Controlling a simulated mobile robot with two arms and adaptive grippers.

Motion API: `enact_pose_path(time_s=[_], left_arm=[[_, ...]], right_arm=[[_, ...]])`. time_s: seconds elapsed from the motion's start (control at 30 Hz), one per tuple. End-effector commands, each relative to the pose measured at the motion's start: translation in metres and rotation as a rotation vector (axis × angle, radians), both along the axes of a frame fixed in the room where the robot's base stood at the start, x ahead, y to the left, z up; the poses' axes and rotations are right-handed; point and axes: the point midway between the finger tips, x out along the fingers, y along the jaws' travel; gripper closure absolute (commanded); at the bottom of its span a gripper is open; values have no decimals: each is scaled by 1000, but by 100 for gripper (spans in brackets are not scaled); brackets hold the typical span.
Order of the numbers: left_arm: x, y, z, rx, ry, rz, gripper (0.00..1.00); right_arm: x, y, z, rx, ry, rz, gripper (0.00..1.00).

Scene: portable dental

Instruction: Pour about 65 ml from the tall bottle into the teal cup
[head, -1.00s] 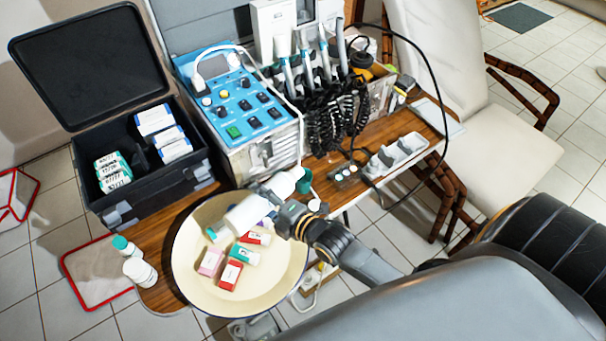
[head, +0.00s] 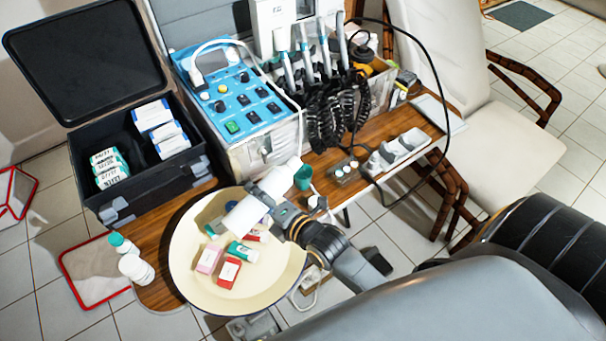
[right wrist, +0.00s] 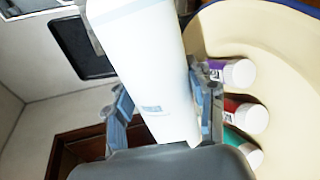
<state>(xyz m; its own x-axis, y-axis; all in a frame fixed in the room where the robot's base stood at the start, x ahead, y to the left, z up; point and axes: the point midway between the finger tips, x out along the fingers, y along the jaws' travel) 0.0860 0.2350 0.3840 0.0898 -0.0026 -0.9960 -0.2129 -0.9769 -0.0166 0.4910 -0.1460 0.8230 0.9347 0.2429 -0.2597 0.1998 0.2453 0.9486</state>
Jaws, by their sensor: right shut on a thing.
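The tall white bottle (head: 246,216) is held by my right gripper (head: 266,200), over the rim of the cream bowl. It lies strongly slanted in the head view, one end toward the teal cup. In the right wrist view, the bottle (right wrist: 150,70) sits between the two fingers (right wrist: 165,108), with a small blue print on its side. The teal cup (head: 303,179) stands on the wooden table just right of the bottle's far end. The cup's inside and any liquid cannot be made out. My left gripper is not in view.
The cream bowl (head: 190,275) holds several small boxes and tubes. A blue control unit (head: 238,100) stands behind it, with hanging handpieces and black cords (head: 330,115). An open black case (head: 135,195) is left.

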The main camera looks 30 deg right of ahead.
Motion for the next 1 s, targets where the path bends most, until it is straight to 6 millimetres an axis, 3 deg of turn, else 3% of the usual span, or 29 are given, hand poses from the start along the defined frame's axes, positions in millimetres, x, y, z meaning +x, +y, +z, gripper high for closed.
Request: enact_pose_path(time_s=[0.03,0.3,0.4,1.0], left_arm=[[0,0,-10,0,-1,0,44],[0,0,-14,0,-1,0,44],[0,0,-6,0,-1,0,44],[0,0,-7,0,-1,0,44]], right_arm=[[0,2,-4,-46,-18,-5,85],[-1,3,0,-132,-45,-2,85],[0,1,6,-164,-53,0,85],[0,1,4,-168,-55,0,85]])
